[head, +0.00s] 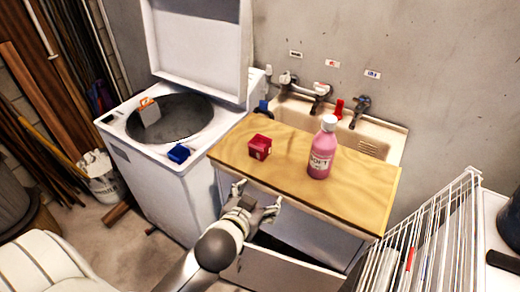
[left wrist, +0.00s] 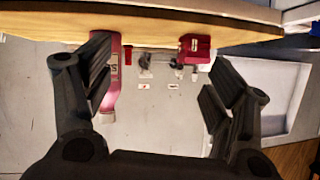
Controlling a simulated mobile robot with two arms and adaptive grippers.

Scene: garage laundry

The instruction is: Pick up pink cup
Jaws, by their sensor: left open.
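The pink cup (head: 260,147), a small dark pink-red square-looking vessel, sits on the wooden board (head: 375,200) toward its left end. In the left wrist view, which looks upside down, the cup (left wrist: 197,48) shows at upper right, between my fingers but beyond them. My left gripper (head: 258,194) is open and empty at the board's front edge, in front of the cup and apart from it. It also shows open in the left wrist view (left wrist: 158,80). My right gripper is not in view.
A pink bottle (head: 321,152) with a white cap stands right of the cup. Behind the board is a sink (head: 393,133) with taps. A white wire rack (head: 430,245) is at right.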

